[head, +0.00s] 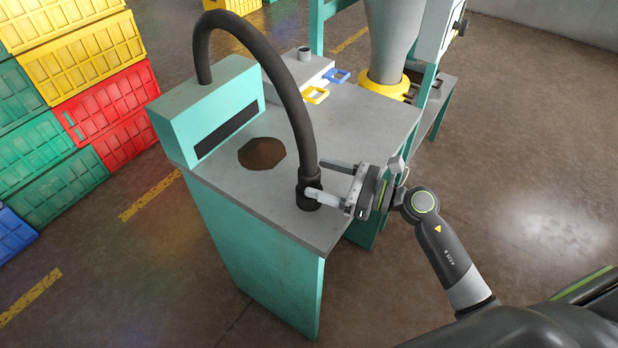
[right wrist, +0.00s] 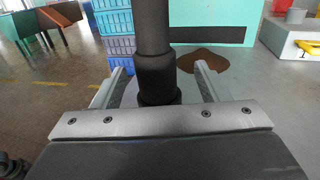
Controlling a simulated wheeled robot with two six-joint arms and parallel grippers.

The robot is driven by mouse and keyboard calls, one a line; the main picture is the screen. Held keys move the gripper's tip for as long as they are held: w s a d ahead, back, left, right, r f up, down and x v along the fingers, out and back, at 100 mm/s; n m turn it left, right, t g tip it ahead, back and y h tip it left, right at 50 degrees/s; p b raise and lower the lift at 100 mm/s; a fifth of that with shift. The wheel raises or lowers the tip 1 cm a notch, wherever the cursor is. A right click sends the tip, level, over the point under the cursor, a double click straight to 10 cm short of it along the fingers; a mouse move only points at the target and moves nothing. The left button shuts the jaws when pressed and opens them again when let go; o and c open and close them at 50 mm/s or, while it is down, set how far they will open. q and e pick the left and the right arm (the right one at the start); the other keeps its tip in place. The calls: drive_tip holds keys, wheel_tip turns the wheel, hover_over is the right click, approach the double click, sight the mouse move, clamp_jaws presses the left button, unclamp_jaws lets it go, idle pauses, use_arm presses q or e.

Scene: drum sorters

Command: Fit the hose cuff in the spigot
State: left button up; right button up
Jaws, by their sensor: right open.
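The black hose (head: 292,85) arches from the top of the teal housing down to the near edge of the grey bench. Its thicker cuff (head: 307,178) is at the lower end, roughly upright. A dark collar below it, which looks like the spigot (head: 308,204), stands at the bench edge; how far the cuff sits in it cannot be told. My right gripper (head: 315,177) is open, level, with its fingers either side of the hose end. In the right wrist view the cuff (right wrist: 155,74) stands between the spread fingers, with gaps on both sides. My left gripper is out of view.
The bench top (head: 345,120) has a brown patch (head: 262,153), a blue-handled and a yellow-handled item behind it. The teal housing (head: 213,112) stands on the left of it. A grey hopper (head: 390,40) rises at the back right. Stacked crates (head: 95,95) stand far left.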

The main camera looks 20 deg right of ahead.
sight(301, 172)
drive_tip(key=shift+w+a+r+p, duration=0.2)
drive_tip(key=shift+a+p, duration=0.1)
drive_tip(key=shift+a, duration=0.05)
drive_tip(key=p+x, duration=0.2)
drive_tip(key=x, duration=0.2)
drive_tip(key=shift+s+a+r, duration=0.1)
drive_tip(key=shift+a+r, duration=0.1)
drive_tip(key=shift+a+f, duration=0.15)
drive_tip(key=shift+a, duration=0.05)
drive_tip(key=c, duration=1.1)
